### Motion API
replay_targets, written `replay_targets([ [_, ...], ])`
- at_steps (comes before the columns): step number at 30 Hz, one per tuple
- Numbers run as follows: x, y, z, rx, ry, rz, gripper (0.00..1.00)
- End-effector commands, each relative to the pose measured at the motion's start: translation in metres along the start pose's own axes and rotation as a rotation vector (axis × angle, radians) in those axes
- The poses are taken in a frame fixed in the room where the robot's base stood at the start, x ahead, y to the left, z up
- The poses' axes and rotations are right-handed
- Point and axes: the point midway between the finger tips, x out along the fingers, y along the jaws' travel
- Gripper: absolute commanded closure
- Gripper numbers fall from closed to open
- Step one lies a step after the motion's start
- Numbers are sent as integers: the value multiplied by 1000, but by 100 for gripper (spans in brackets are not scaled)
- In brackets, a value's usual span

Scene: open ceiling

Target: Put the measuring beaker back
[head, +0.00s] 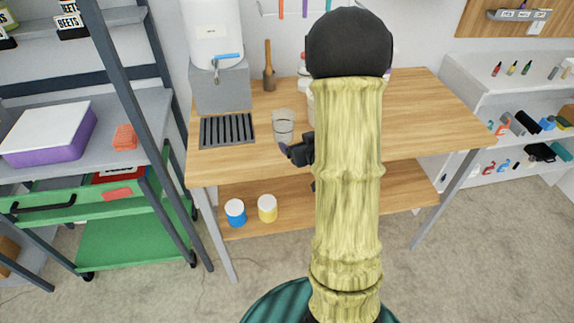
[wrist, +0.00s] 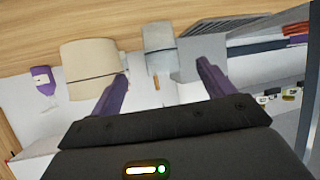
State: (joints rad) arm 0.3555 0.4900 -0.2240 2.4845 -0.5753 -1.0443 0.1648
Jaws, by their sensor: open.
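The measuring beaker (head: 283,126), clear and apparently empty, stands upright on the wooden workbench (head: 425,125), just right of the dark slotted drip tray (head: 227,131). My gripper (head: 290,152) is open at the near side of the beaker, low over the bench. In the tilted, nearly upside-down wrist view, the open jaws (wrist: 162,72) have nothing between them. The greyish see-through beaker (wrist: 158,42) shows ahead, between the fingertips in the picture. My arm hides part of the bench.
A grey block (head: 220,88) with a white tapped container (head: 211,35) stands behind the tray. A beige canister (wrist: 90,66) is beside the beaker. A mallet (head: 268,75) stands behind. Blue (head: 235,212) and yellow (head: 267,208) cans sit on the lower shelf. The bench's right side is clear.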

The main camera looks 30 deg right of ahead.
Motion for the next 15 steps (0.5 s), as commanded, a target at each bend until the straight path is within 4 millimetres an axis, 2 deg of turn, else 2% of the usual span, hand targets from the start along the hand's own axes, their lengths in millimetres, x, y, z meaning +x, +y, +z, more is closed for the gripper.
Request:
replay_targets([
  [8, -17, -39, 8, -20, -242, 43, 19],
  [15, -61, -88, 27, -16, -519, 38, 19],
])
